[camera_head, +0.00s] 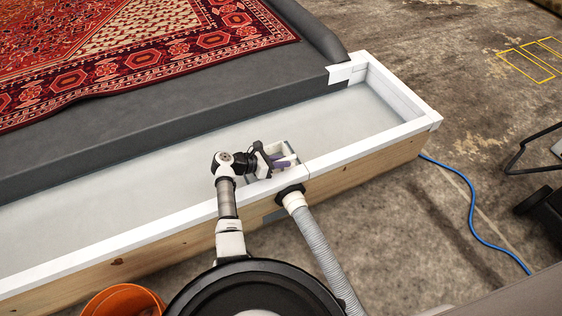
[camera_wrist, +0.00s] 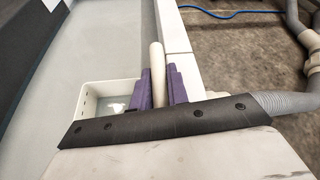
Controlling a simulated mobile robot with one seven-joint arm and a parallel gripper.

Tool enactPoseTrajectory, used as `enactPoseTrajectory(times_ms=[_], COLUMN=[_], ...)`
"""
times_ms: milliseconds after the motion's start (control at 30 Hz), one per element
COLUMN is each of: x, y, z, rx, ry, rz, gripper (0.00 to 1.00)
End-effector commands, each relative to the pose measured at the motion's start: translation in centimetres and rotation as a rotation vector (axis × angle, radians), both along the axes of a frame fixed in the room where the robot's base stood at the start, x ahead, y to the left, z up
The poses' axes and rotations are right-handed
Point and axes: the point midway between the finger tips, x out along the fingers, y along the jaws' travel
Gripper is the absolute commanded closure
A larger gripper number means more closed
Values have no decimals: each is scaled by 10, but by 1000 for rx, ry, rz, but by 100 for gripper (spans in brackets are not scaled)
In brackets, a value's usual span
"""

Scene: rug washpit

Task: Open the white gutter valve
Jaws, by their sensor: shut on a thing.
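The white gutter valve shows in the wrist view as a rounded white handle (camera_wrist: 156,75) standing between two purple fingers. My gripper (camera_wrist: 158,92) is shut on this handle, with one finger on each side of it. In the head view, my gripper (camera_head: 283,163) is at the inner side of the gutter's front wall, by a small white box. That box (camera_wrist: 88,97) is also in the wrist view, left of the fingers, with a white piece inside. The lower part of the valve is hidden behind my gripper.
The white-lined gutter (camera_head: 365,108) runs along a dark grey platform with a red patterned rug (camera_head: 130,45). A grey corrugated hose (camera_head: 322,247) leaves the gutter's wooden front. An orange bucket (camera_head: 125,300) stands at the lower left. A blue hose (camera_head: 470,205) lies on the floor at right.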

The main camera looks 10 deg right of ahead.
Motion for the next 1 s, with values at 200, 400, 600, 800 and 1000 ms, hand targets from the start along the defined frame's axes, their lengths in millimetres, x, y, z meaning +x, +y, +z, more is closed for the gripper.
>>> enactPoseTrajectory(times_ms=[200, 400, 600, 800, 1000], x=[0, 0, 0, 0, 0], y=[0, 0, 0, 0, 0], z=[32, 49, 47, 47, 46], rx=[0, 0, -1, -1, 0], ry=[-1, 0, 0, 1, 1], rz=[0, 0, -1, 1, -1], gripper=[100, 100, 100, 64, 62])
